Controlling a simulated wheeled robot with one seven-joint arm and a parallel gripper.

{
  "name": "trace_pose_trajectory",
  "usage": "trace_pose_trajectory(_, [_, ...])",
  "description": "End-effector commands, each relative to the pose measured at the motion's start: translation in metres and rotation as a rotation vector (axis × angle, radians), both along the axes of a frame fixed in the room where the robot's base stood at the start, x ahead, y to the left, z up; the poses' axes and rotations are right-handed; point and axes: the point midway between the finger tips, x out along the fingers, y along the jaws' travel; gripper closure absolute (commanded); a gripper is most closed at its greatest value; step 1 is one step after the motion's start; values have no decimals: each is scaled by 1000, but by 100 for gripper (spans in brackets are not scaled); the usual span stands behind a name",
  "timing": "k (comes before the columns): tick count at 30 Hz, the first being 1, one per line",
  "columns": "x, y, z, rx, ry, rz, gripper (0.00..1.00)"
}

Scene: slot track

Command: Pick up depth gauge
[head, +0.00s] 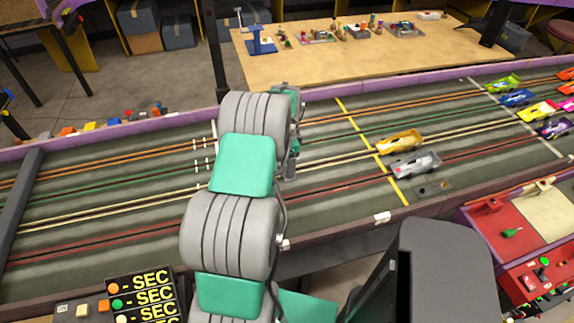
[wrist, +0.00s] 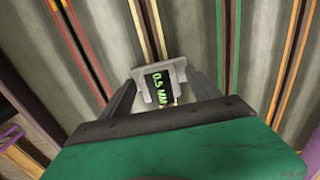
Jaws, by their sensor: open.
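The depth gauge (wrist: 157,89) shows in the wrist view as a small dark piece with green "0.5 MM" lettering, over a pale slot line of the track. My gripper (wrist: 159,79) is open, with one grey finger on each side of the gauge. The gauge lies between the fingers in this view; I cannot tell whether either finger touches it. In the head view my arm covers the middle of the track, and I cannot make out the gauge there.
The grey slot track (head: 90,210) has coloured lane lines and a raised purple edge. An orange car (head: 400,142) and a silver car (head: 414,165) stand right of my arm. More cars are farther right. A red tray (head: 497,222) and lettered display (head: 143,297) lie along the near side.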

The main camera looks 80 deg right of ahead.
Motion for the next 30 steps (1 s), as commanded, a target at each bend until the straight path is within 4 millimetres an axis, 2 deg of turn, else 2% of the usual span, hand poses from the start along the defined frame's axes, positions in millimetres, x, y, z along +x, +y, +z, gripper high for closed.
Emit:
trace_pose_trajectory(8, [0,0,-6,-1,0,1,30])
trace_pose_trajectory(30, [1,0,-5,-2,0,2,90])
